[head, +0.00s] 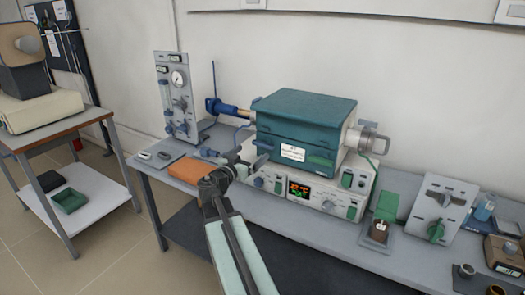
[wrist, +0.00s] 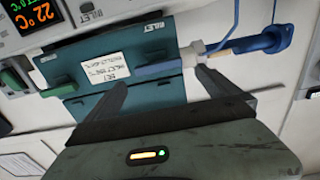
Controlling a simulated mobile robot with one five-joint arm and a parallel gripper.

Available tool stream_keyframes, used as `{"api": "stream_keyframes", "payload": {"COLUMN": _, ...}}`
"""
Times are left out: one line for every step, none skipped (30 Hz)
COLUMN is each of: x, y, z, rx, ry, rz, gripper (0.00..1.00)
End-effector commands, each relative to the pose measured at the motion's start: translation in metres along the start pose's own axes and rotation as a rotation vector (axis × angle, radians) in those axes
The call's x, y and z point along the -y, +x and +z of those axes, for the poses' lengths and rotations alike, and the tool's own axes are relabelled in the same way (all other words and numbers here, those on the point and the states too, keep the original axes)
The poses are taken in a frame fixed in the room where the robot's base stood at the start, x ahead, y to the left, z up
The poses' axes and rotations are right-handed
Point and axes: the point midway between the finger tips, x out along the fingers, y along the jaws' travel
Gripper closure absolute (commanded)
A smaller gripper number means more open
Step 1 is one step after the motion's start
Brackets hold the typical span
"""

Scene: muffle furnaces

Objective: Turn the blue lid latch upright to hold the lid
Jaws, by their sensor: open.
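The teal furnace (head: 305,120) stands on the bench with its lid (head: 310,100) down on the body. The blue lid latch (head: 263,147) is at the left of its front and lies sideways, not upright. In the wrist view the blue latch (wrist: 158,69) runs along the seam, to the right of the white label. My gripper (wrist: 160,76) is open and empty, its two fingers spread to either side of the latch; I cannot tell whether they touch it. In the head view my gripper (head: 240,158) is just left of the latch, its fingertips partly hidden.
A green latch (head: 320,160) is on the right of the furnace front; it also shows in the wrist view (wrist: 62,90). The control panel (head: 300,187) is below. A blue tube fitting (head: 222,106) sticks out left. An orange block (head: 190,169) lies on the bench.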

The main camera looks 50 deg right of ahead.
Motion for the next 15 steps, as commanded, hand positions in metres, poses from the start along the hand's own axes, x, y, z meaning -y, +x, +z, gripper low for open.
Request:
{"api": "stream_keyframes", "payload": {"x": 0.001, "y": 0.005, "z": 0.0, "rx": 0.0, "ry": 0.0, "rz": 0.001, "gripper": 0.0}}
{"api": "stream_keyframes", "payload": {"x": 0.001, "y": 0.009, "z": 0.0, "rx": 0.001, "ry": 0.0, "rz": 0.001, "gripper": 0.0}}
{"api": "stream_keyframes", "payload": {"x": 0.002, "y": 0.014, "z": 0.0, "rx": 0.001, "ry": -0.001, "rz": 0.001, "gripper": 0.0}}
{"api": "stream_keyframes", "payload": {"x": 0.002, "y": 0.019, "z": 0.0, "rx": 0.001, "ry": -0.001, "rz": 0.002, "gripper": 0.0}}
{"api": "stream_keyframes", "payload": {"x": 0.001, "y": 0.025, "z": 0.0, "rx": 0.001, "ry": -0.001, "rz": 0.003, "gripper": 0.0}}
{"api": "stream_keyframes", "payload": {"x": 0.002, "y": 0.032, "z": 0.0, "rx": 0.001, "ry": -0.001, "rz": 0.002, "gripper": 0.0}}
{"api": "stream_keyframes", "payload": {"x": 0.002, "y": 0.038, "z": 0.0, "rx": 0.002, "ry": -0.001, "rz": 0.001, "gripper": 0.0}}
{"api": "stream_keyframes", "payload": {"x": 0.002, "y": 0.044, "z": 0.0, "rx": 0.002, "ry": -0.001, "rz": 0.002, "gripper": 0.0}}
{"api": "stream_keyframes", "payload": {"x": 0.002, "y": 0.052, "z": 0.0, "rx": 0.002, "ry": -0.001, "rz": 0.003, "gripper": 0.0}}
{"api": "stream_keyframes", "payload": {"x": 0.002, "y": 0.058, "z": 0.0, "rx": 0.002, "ry": -0.001, "rz": 0.002, "gripper": 0.0}}
{"api": "stream_keyframes", "payload": {"x": 0.002, "y": 0.062, "z": 0.0, "rx": 0.002, "ry": -0.001, "rz": 0.001, "gripper": 0.0}}
{"api": "stream_keyframes", "payload": {"x": 0.002, "y": 0.067, "z": 0.0, "rx": 0.002, "ry": -0.001, "rz": 0.001, "gripper": 0.0}}
{"api": "stream_keyframes", "payload": {"x": 0.002, "y": 0.07, "z": 0.0, "rx": 0.002, "ry": -0.001, "rz": 0.001, "gripper": 0.0}}
{"api": "stream_keyframes", "payload": {"x": 0.001, "y": 0.072, "z": 0.0, "rx": 0.002, "ry": -0.001, "rz": 0.001, "gripper": 0.0}}
{"api": "stream_keyframes", "payload": {"x": 0.001, "y": 0.074, "z": 0.0, "rx": 0.002, "ry": -0.001, "rz": 0.001, "gripper": 0.0}}
